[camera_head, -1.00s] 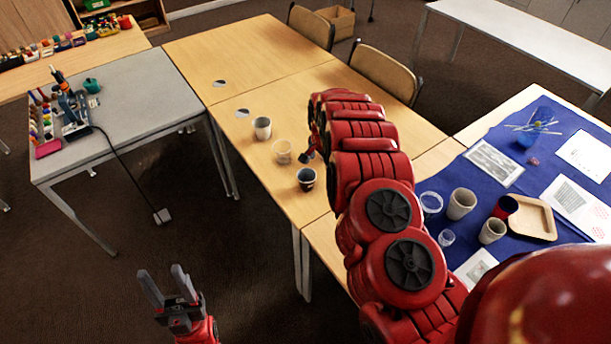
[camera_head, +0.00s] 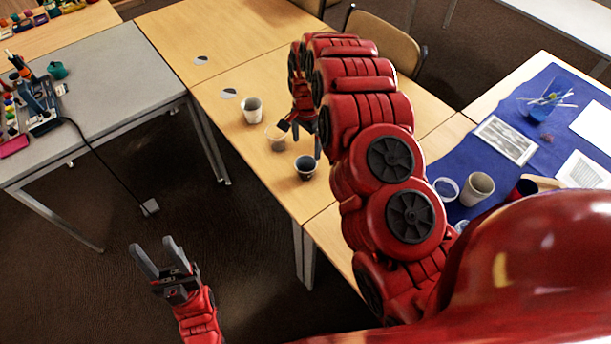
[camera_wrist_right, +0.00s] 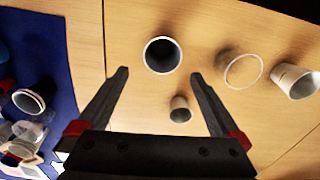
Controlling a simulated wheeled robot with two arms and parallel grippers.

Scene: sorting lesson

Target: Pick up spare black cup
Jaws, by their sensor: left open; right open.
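A black cup (camera_head: 305,167) with a pale rim stands upright near the table's front edge in the head view. In the right wrist view the black cup (camera_wrist_right: 162,55) lies just beyond the fingertips, roughly centred between them. My right gripper (camera_head: 301,140) is open and empty, above and behind this cup in the head view; it also shows in the wrist view (camera_wrist_right: 160,75). I cannot tell its exact height. My left gripper (camera_head: 159,262) is open and empty over the floor.
A small cup (camera_wrist_right: 181,108) shows between my right fingers in the wrist view. A blue cloth (camera_head: 455,163) with cups and papers lies right. A grey table (camera_head: 110,75) stands left.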

